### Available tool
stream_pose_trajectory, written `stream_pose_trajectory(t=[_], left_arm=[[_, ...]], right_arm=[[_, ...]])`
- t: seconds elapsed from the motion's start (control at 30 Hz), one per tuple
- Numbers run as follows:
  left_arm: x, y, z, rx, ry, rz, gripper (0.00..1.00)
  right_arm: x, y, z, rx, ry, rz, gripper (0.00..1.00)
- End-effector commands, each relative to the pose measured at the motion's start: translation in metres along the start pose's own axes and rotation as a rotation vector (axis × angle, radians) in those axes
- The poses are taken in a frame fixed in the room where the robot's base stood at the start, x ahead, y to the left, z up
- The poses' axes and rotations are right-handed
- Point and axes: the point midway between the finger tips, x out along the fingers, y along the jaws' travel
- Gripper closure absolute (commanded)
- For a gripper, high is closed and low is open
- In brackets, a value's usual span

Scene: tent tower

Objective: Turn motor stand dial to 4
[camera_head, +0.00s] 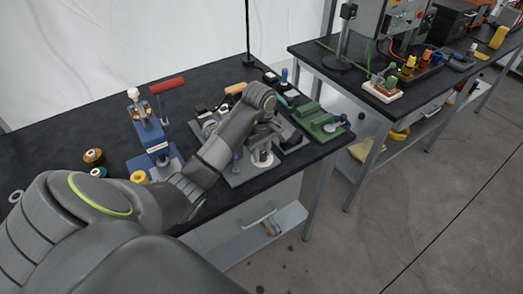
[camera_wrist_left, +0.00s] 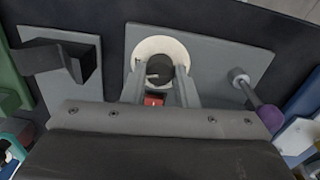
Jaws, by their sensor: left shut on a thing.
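The motor stand (camera_head: 240,170) is a grey plate with fittings near the front edge of the dark workbench. In the left wrist view its grey plate (camera_wrist_left: 212,58) carries a dark round dial (camera_wrist_left: 159,70) on a pale round disc (camera_wrist_left: 150,48). A small red switch (camera_wrist_left: 153,101) shows just below the dial. My left gripper (camera_wrist_left: 160,78) is shut on the dial, one finger on each side. In the head view my left arm reaches over the stand and hides much of it. The dial's numbers are not readable. My right gripper is not in view.
A blue press (camera_head: 152,140) with a red-handled lever stands left of the stand, with thread spools (camera_head: 94,157) beside it. A green vise (camera_head: 318,122) is to the right. A lever with a purple knob (camera_wrist_left: 270,117) is close to the gripper. A second bench (camera_head: 400,100) stands beyond a gap.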

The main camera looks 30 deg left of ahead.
Motion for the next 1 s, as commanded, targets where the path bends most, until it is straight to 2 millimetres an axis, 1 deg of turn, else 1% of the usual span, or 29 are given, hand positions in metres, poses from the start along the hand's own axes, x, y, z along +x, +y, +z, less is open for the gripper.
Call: stream_pose_trajectory(t=[0.1, 0.3, 0.87, 0.9, 1.0], left_arm=[[-0.0009, 0.001, -0.0001, 0.061, -0.002, 0.003, 0.96], [-0.0008, 0.0011, 0.0, 0.126, -0.005, 0.003, 0.96], [-0.0007, 0.0011, 0.0001, 0.152, -0.006, 0.003, 0.96], [-0.0007, 0.001, 0.0001, 0.152, -0.006, 0.003, 0.7], [-0.0006, 0.0009, 0.0001, 0.152, -0.006, 0.002, 0.57]], right_arm=[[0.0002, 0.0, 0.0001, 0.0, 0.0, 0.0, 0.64], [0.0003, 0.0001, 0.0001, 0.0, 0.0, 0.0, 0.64], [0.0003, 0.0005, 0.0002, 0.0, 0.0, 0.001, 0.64], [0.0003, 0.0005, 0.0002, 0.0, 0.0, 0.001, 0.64], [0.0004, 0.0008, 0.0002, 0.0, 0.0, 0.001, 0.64]])
